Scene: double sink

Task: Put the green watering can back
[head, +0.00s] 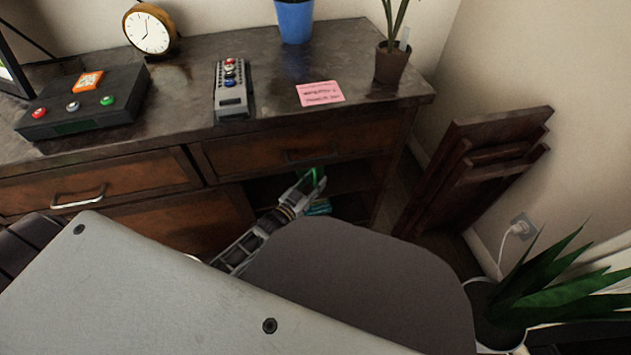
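My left gripper (312,184) reaches into the dark open compartment under the right drawer of the wooden cabinet. A teal item (319,207) shows just below the gripper, partly covered. My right gripper is not in view.
The cabinet top (185,100) holds a clock (150,30), a button box (85,103), a remote (231,88), a pink note (320,93), a blue pot (294,20) and a small potted plant (391,62). Folded wooden boards (470,180) lean right. A leafy plant (555,290) stands lower right.

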